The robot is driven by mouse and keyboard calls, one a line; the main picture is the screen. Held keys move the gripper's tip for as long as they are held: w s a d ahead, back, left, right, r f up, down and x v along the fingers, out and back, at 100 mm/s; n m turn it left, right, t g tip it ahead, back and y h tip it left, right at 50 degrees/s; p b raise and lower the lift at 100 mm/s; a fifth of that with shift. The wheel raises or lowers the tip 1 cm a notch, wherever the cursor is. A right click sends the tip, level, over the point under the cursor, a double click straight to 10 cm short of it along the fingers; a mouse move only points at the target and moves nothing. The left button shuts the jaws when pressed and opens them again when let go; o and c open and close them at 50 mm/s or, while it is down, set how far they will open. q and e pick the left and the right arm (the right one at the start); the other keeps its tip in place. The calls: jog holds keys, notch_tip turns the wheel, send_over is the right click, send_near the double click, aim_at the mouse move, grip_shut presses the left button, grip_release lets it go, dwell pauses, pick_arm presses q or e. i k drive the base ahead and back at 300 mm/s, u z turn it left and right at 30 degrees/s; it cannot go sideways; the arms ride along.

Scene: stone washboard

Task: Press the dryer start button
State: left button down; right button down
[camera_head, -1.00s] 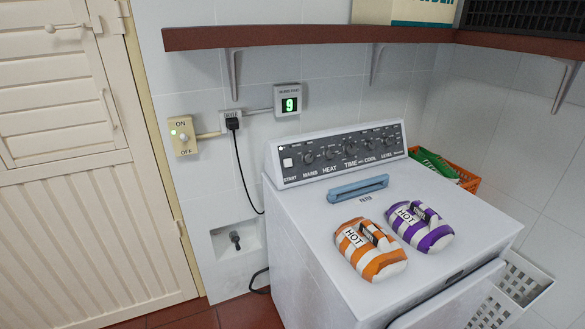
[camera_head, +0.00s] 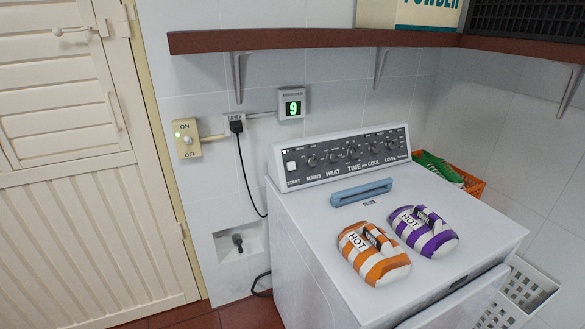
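The white dryer (camera_head: 318,250) stands in the middle right against the tiled wall. Its dark control panel (camera_head: 345,157) carries a row of knobs labelled MAINS, HEAT, TIME, COOL and LEVEL. The start button (camera_head: 291,166) is a small white square at the panel's left end, above the word START. A blue handle-like bar (camera_head: 361,192) lies on the dryer top behind two striped pieces marked HOT, one orange (camera_head: 374,254) and one purple (camera_head: 424,231). Neither of my grippers is in view.
A wall switch (camera_head: 187,139) marked ON/OFF shows a green light. A small display (camera_head: 291,103) reads 9. A brown shelf (camera_head: 320,41) overhangs the dryer. An orange basket (camera_head: 473,186) and a white basket (camera_head: 527,286) stand at right. A cream door (camera_head: 80,200) is at left.

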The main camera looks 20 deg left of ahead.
aim_at(291, 166)
jog(key=z, duration=2)
jog(key=i, duration=1.2)
jog(key=u, duration=2.65)
